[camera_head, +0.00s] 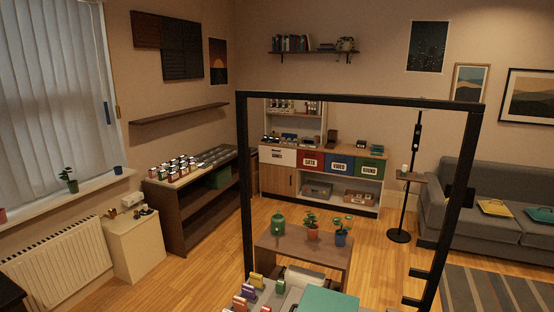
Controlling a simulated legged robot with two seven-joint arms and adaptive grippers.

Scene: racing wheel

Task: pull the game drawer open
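The game drawer (277,156) is the white-fronted one with a label reading GAMES, at the left of a row of drawers in the cabinet by the far wall. Its front looks flush with the row, so it appears shut; at this distance I cannot make out a handle. Neither of my grippers is in view.
Beside it are a red drawer (311,162), a blue drawer (339,166) and a green drawer (369,170). A black frame (360,99) stands in the foreground. A low table (300,252) with plants stands before the cabinet. A dark shelf unit (190,200) stands left.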

